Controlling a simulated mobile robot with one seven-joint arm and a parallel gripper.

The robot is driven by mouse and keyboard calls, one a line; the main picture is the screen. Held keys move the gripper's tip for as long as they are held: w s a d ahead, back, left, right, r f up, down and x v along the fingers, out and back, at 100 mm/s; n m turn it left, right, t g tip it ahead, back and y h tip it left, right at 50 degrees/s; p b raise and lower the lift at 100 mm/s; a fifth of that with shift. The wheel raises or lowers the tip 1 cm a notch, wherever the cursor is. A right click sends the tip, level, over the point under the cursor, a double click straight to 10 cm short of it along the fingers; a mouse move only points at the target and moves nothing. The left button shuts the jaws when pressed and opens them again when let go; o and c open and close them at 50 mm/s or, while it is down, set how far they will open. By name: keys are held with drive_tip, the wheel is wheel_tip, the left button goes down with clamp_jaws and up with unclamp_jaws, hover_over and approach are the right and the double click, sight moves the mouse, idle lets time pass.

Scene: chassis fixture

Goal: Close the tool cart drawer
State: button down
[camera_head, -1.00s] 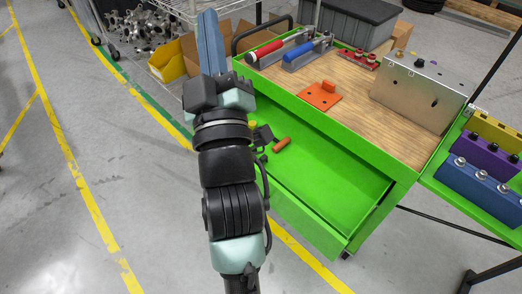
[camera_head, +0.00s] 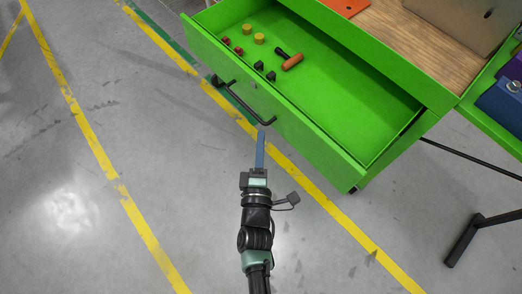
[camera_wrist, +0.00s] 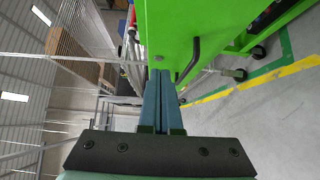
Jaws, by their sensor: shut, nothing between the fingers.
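The green tool cart drawer (camera_head: 360,125) stands pulled out from the cart (camera_head: 395,60). It holds yellow, red and black small parts and an orange-handled tool (camera_head: 292,62). A black bar handle (camera_head: 240,100) runs along the drawer's front face. My gripper (camera_head: 261,135) is shut and empty, its blue fingers pointing at the drawer front near the handle's right end. In the wrist view my gripper's fingers (camera_wrist: 162,100) reach toward the green drawer front (camera_wrist: 175,35), with the handle (camera_wrist: 190,60) just to their right. I cannot tell whether the fingertips touch the front.
An orange plate (camera_head: 345,6) and a metal block (camera_head: 460,20) sit on the cart's wooden top. A side shelf with coloured blocks (camera_head: 505,105) and a dark support leg (camera_head: 470,235) stand at the right. The grey floor (camera_head: 120,120) at the left is clear.

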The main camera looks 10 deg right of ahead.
drive_tip(key=shift+w+d+b, duration=0.65)
drive_tip(key=shift+w+b, duration=0.15)
drive_tip(key=shift+w, duration=0.4)
drive_tip(key=shift+w+d+b, duration=0.65)
drive_tip(key=shift+w+b, duration=0.2)
drive_tip(key=shift+w, duration=0.35)
drive_tip(key=shift+w+d+b, duration=0.65)
drive_tip(key=shift+w+b, duration=0.15)
drive_tip(key=shift+w, duration=0.4)
drive_tip(key=shift+d, duration=0.1)
